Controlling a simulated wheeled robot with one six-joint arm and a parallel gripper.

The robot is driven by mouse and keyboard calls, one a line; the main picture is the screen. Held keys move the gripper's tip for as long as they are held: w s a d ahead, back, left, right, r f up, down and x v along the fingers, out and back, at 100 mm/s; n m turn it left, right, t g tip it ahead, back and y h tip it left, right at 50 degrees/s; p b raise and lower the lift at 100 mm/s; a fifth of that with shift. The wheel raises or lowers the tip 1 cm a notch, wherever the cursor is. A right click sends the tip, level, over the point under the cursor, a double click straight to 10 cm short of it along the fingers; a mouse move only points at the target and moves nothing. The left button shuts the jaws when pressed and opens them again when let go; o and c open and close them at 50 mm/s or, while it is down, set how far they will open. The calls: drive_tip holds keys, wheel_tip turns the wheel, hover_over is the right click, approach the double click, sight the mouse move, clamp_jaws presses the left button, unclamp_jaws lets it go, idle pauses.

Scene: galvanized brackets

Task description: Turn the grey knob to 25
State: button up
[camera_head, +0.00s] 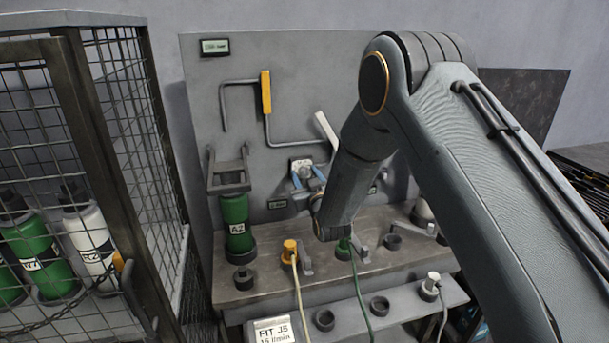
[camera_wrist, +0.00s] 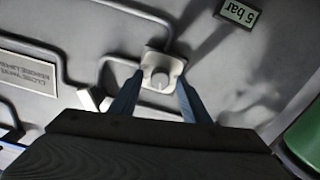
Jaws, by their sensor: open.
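The grey knob (camera_wrist: 160,79) is round and sits on a pale square plate (camera_wrist: 150,60) on the grey panel in the wrist view. A thin mark shows on its face, but no scale numbers are readable. My gripper (camera_wrist: 157,92) is open, with one blue finger on each side of the knob. Gaps show between the fingers and the knob, and I cannot tell whether the tips reach its depth. In the head view, the blue fingers of my gripper (camera_head: 307,175) are just below the pale plate (camera_head: 301,163); my arm hides part of this area.
A white lever (camera_head: 326,130) and a yellow-handled pipe valve (camera_head: 266,92) are close by on the panel (camera_head: 330,75). A green bottle marked A2 (camera_head: 234,215) stands left. Hose fittings (camera_head: 290,250) line the bench below. A wire cage (camera_head: 105,130) stands far left.

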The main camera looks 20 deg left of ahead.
drive_tip(key=c, duration=0.9)
drive_tip(key=shift+a, duration=0.15)
drive_tip(key=shift+c, duration=0.7)
